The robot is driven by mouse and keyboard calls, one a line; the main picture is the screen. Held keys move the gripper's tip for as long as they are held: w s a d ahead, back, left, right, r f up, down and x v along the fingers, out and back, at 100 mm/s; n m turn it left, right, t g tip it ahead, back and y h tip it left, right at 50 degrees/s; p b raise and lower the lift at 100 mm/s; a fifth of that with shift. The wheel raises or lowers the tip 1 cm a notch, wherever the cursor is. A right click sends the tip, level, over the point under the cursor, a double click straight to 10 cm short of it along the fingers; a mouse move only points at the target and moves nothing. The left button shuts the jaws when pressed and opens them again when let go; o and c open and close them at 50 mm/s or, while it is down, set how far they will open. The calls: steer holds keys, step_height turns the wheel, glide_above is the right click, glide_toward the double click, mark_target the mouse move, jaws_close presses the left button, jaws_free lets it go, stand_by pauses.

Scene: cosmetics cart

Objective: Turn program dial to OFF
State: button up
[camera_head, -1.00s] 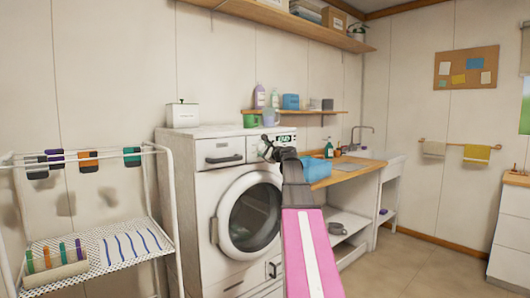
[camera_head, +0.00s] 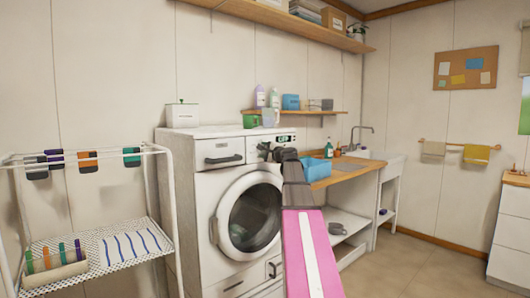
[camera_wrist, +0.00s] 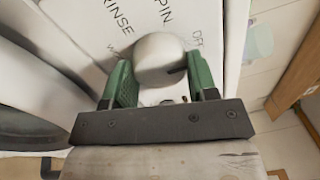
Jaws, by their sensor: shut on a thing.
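The program dial (camera_wrist: 160,58) is a round white knob on the washing machine's white panel. It shows in the wrist view between the two green fingers of my gripper (camera_wrist: 160,80), which is shut on it. A dark mark sits on the knob's right side, towards the word OFF (camera_wrist: 197,37). The words SPIN and RINSE are printed to the left of OFF, and another label is partly hidden. In the head view my gripper (camera_head: 268,151) is at the upper right front of the washing machine (camera_head: 205,185), and it hides the dial.
The machine's round door (camera_head: 248,217) is closed below the panel. A blue bin (camera_head: 317,170) stands on the wooden counter to the right. A drying rack (camera_head: 100,240) with cloths stands to the left. The floor at right is clear.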

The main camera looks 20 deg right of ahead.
steer(key=o, duration=0.9)
steer(key=shift+s, duration=0.1)
steer(key=v, duration=1)
steer(key=shift+s+d, duration=0.1)
steer(key=shift+s, duration=0.2)
